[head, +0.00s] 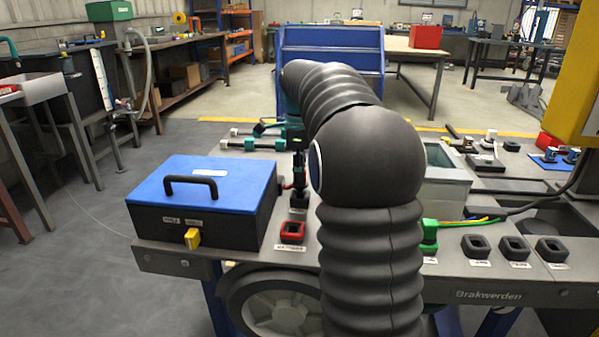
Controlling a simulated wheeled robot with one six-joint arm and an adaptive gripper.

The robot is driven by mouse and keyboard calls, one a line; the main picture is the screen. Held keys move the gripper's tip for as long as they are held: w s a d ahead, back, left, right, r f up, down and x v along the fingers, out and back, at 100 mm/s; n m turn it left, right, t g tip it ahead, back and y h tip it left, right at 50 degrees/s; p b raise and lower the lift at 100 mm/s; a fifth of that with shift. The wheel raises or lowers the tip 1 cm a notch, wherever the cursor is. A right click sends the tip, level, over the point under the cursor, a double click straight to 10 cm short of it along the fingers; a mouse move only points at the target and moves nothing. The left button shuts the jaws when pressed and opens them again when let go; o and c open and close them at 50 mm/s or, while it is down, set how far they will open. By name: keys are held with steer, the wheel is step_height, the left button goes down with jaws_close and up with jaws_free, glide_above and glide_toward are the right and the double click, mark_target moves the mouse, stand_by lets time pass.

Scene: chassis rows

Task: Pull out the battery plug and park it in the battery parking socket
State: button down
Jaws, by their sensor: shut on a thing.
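My gripper (299,183) points straight down just left of my arm, small and dark in the head view. It is shut on the battery plug, which is mostly hidden; a short red and black cable (285,186) runs to it from the right side of the blue-lidded battery box (224,183). The plug is low over a dark socket with a pale label (297,209); I cannot tell whether it is in it or just above. A red-rimmed socket (292,231), its label too small to read surely, sits in front and looks empty.
My arm hides the bench middle. Several black sockets (513,248) line the right front, near a green connector (429,240) with a yellow-green cable. A grey bin (447,185) stands right of my arm. Teal-ended rods (250,145) lie behind the battery box. A yellow post rises at right.

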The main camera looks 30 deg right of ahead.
steer(key=shift+f+b, duration=0.75)
steer(key=shift+f, duration=0.5)
steer(key=c, duration=0.9)
jaws_free()
step_height(320, 180, up, 12)
steer(key=shift+f, duration=0.1)
